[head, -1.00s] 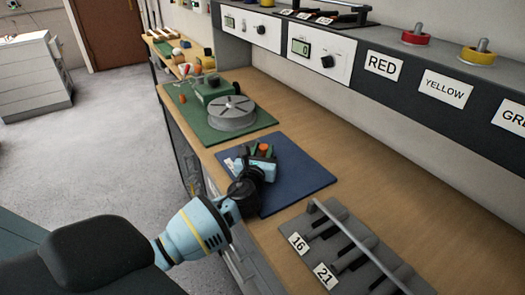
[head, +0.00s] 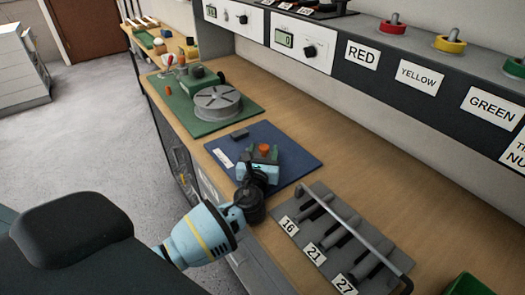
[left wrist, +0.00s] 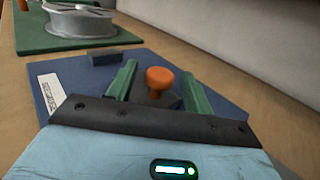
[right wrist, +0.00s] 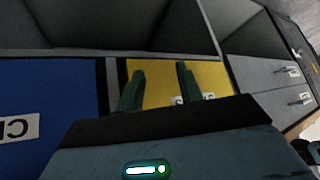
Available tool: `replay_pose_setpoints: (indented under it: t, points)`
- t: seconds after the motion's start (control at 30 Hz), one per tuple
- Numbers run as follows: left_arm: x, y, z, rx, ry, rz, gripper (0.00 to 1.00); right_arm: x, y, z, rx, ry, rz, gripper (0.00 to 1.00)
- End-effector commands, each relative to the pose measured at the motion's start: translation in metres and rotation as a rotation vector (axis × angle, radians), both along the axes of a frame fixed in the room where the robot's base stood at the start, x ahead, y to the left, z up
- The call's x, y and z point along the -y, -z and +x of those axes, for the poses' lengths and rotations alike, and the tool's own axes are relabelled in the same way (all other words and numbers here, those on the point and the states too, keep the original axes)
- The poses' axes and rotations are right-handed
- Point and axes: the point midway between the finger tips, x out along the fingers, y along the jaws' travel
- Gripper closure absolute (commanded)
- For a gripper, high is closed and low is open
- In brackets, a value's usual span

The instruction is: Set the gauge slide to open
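The gauge lies on the blue mat (head: 300,160). Its slide has an orange knob (head: 264,148) on a dark body, and a separate dark block (head: 239,133) sits towards the mat's far left. My left gripper (head: 262,154) is low over the mat, with its green fingers on both sides of the slide. In the left wrist view the knob (left wrist: 160,78) stands between the fingers with gaps beside it; the fingers seem to hold the dark body below, partly hidden. My right gripper (right wrist: 160,85) has its fingers apart and empty, before a yellow panel (right wrist: 190,82).
A green mat with a grey reel (head: 217,103) stands beyond the blue mat. A grey rack (head: 300,230) with labels 16, 21 and 27 and a raised bar is to the right. The wooden bench (head: 345,185) is clear behind the blue mat and rack.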

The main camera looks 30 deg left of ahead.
Motion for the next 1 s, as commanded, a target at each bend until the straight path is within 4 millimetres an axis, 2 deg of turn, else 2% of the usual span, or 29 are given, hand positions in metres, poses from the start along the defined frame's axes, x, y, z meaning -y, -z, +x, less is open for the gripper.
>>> replay_pose_setpoints:
  t: [0.33,0.7,0.83,1.0]
  points:
    - [0.003,-0.001,-0.007,0.001,0.002,0.000,0.49,0.000,-0.005,0.010,0.022,0.000,0.001,0.64]
    - [0.024,0.000,-0.058,-0.001,0.002,-0.001,0.49,0.000,-0.010,0.014,0.032,0.001,0.001,0.64]
    - [0.028,0.000,-0.068,0.000,0.000,0.001,0.49,0.000,-0.009,0.012,0.027,0.001,0.001,0.64]
    - [0.030,0.000,-0.073,0.001,0.000,0.000,0.49,0.000,-0.006,0.005,0.014,0.001,0.000,0.64]
